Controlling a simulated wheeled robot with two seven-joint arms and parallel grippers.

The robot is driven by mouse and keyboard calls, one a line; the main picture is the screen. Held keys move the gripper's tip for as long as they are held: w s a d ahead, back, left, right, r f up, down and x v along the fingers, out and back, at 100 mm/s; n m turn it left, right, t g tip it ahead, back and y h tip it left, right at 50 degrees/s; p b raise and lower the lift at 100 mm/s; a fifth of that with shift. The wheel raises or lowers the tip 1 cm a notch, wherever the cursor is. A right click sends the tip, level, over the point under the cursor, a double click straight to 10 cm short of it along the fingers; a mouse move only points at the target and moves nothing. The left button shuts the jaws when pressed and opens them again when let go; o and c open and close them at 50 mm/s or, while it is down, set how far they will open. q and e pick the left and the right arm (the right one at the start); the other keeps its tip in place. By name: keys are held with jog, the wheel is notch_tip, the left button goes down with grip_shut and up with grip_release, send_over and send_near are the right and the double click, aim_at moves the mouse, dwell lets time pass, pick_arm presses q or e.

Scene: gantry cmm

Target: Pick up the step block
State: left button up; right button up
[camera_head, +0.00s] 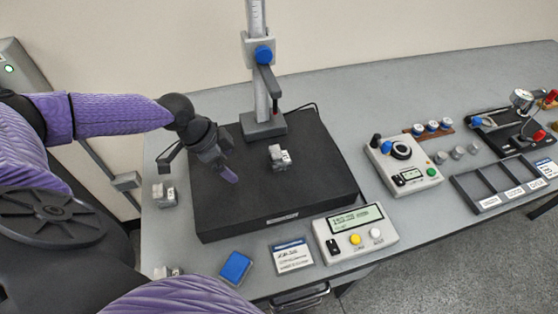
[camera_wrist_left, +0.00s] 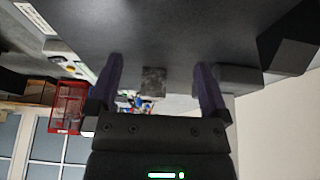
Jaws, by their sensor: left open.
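A small silver stepped block (camera_head: 279,157) sits on the black surface plate (camera_head: 215,222), in front of the height gauge's foot. Similar silver blocks lie on the grey table to the left (camera_head: 164,194) and at the front left (camera_head: 165,271). My left gripper (camera_head: 225,172) is over the left part of the plate, left of and apart from the block on it. In the left wrist view its two fingers (camera_wrist_left: 160,85) are spread, with nothing gripped. A small grey block (camera_wrist_left: 153,82) shows beyond and between them. My right gripper is out of view.
The height gauge (camera_head: 264,128) stands at the plate's back edge. A display box (camera_head: 356,232), a label card (camera_head: 292,256) and a blue pad (camera_head: 236,268) lie in front. A control box (camera_head: 403,165) and divided tray (camera_head: 503,184) stand right.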

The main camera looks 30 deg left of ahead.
aim_at(278, 151)
pick_arm(q)
jog(key=w+d, duration=0.3)
jog(key=w, duration=0.1)
jog(key=w+d+b, duration=0.1)
jog(key=w+d, duration=0.3)
jog(key=shift+w+d, duration=0.1)
jog(key=shift+w, duration=0.05)
jog(key=b+x, duration=0.1)
jog(key=x, duration=0.2)
jog(key=shift+w, duration=0.1)
jog(key=shift+r, duration=0.1)
grip_shut()
